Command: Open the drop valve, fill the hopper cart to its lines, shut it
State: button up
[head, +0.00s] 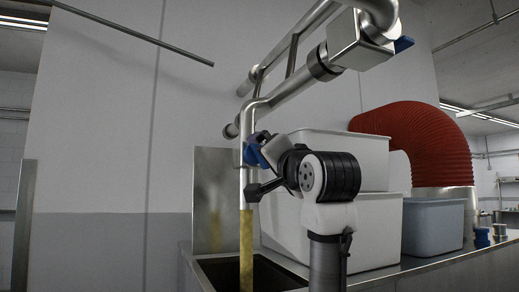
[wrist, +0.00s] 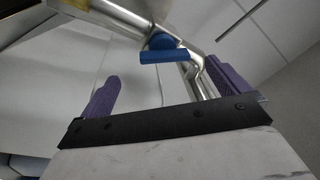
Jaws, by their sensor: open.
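The drop pipe (head: 243,190) comes down at picture centre. A blue valve handle (head: 254,150) sits on it, partly covered by my gripper. A yellowish stream (head: 246,250) falls from the pipe's lower end into a dark steel-rimmed opening, which looks like the hopper cart (head: 187,264). Its fill lines and the level inside are not visible. My gripper (head: 258,153) is close to the handle. In the wrist view, the purple fingers of my gripper (wrist: 162,88) are wide apart and empty. The blue handle (wrist: 164,56) lies between and beyond them; I see no grip on it.
Two stacked white tubs (head: 375,225) and a grey-blue bin (head: 433,227) stand on the steel counter behind and right of my arm. A thick red hose (head: 420,130) arches behind them. The left side is clear.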

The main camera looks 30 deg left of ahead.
aim_at(259, 158)
jog(key=s+d+r+m+g, duration=0.1)
jog(key=s+d+r+g, duration=0.1)
jog(key=d+r+g, duration=0.15)
jog(key=shift+t+h, duration=0.4)
jog(key=shift+t, duration=0.05)
jog(key=shift+w+p+x, duration=0.25)
jog(key=shift+p+x, duration=2.95)
jog(key=shift+x, duration=3.45)
jog(key=shift+d+f, duration=0.15)
jog(key=shift+d, duration=0.1)
jog(key=shift+c, duration=0.4)
jog(key=c, duration=0.8)
